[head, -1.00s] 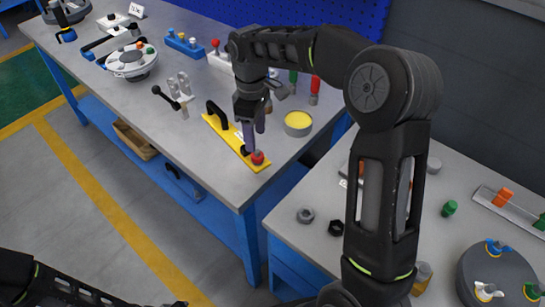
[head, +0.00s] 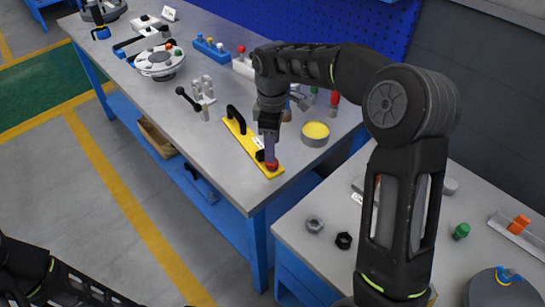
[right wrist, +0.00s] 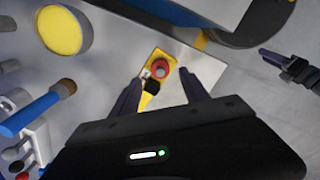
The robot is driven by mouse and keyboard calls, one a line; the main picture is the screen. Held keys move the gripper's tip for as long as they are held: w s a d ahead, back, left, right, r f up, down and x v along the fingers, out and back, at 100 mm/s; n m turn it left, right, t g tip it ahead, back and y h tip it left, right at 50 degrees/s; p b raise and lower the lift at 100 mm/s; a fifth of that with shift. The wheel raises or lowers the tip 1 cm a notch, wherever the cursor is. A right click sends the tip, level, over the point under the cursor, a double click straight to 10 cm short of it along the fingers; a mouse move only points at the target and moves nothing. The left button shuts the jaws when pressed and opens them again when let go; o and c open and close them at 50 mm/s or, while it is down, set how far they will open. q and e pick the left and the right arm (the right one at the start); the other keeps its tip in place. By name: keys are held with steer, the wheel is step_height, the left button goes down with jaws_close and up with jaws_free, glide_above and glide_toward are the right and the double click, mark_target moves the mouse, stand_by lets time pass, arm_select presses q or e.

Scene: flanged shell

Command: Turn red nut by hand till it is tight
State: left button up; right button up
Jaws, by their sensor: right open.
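The red nut (head: 271,165) sits near the front end of a yellow plate (head: 240,140) with a black handle, on the grey bench. My right gripper (head: 268,151) points down at the nut. In the right wrist view, its open fingers (right wrist: 160,84) stand apart, with the nut (right wrist: 160,68) showing in the gap between their tips. I cannot tell whether either finger touches it. The thread under the nut is hidden. In the head view my left arm shows at the bottom left, its gripper out of frame. My left gripper (right wrist: 282,63) appears small at the right of the wrist view, its opening unclear.
A round tin with a yellow top (head: 316,132) stands right of the plate. A clamp with a black knob (head: 200,100) is left of it. A second table (head: 300,255) with loose nuts is at the lower right. The bench's front edge is close to the plate.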

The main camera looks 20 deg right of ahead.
step_height(320, 180, down, 6)
steer(key=shift+r, duration=0.1)
steer(key=shift+c, duration=0.4)
jaws_close()
stand_by(0.3)
